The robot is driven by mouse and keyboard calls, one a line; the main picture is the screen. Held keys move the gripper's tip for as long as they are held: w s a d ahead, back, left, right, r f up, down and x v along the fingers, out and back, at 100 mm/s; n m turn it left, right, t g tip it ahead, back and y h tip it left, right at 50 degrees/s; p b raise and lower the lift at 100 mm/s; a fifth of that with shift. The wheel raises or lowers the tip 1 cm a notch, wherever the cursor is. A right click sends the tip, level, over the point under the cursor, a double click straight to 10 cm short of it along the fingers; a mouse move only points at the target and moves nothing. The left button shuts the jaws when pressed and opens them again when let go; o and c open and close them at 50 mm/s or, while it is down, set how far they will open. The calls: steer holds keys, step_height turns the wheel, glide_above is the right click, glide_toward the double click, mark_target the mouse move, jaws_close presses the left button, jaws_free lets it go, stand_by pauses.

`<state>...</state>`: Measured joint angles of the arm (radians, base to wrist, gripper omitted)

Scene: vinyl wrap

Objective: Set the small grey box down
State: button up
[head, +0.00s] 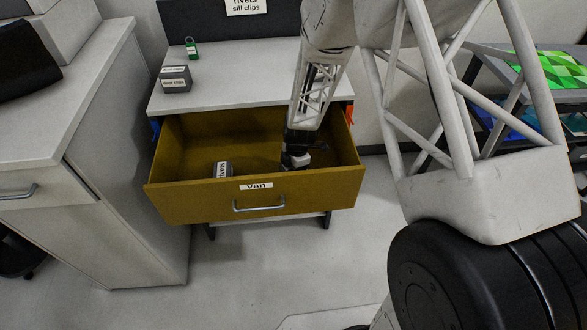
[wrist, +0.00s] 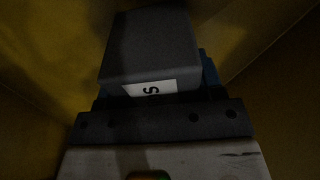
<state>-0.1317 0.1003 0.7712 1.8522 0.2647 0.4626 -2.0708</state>
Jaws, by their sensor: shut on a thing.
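My gripper (head: 295,161) is down inside the open ochre drawer, toward its right side. In the wrist view it is shut on a small dark grey box (wrist: 150,38), with a white label showing an "S" on its near face. Blue finger parts show at the box's right side. In the head view the held box is mostly hidden by my gripper, and I cannot tell whether it touches the drawer floor. The drawer (head: 180,204) carries a "van" label and a metal handle on its front.
Another grey box (head: 223,170), labelled "rivets", is in the drawer near its front, left of my gripper. On the cabinet top (head: 240,80) are a labelled grey box (head: 176,79) and a green tagged padlock (head: 191,47). The drawer's walls stand close around my gripper.

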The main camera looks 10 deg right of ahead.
steer(key=shift+f, duration=0.15)
steer(key=o, duration=1.1)
steer(key=r, duration=0.7)
steer(key=d+r, duration=0.1)
steer(key=r, duration=0.3)
steer(key=shift+w+r, duration=0.1)
steer(key=shift+w, duration=0.15)
steer(key=shift+d+r, duration=0.15)
steer(key=shift+r, duration=0.35)
steer(key=shift+r, duration=0.1)
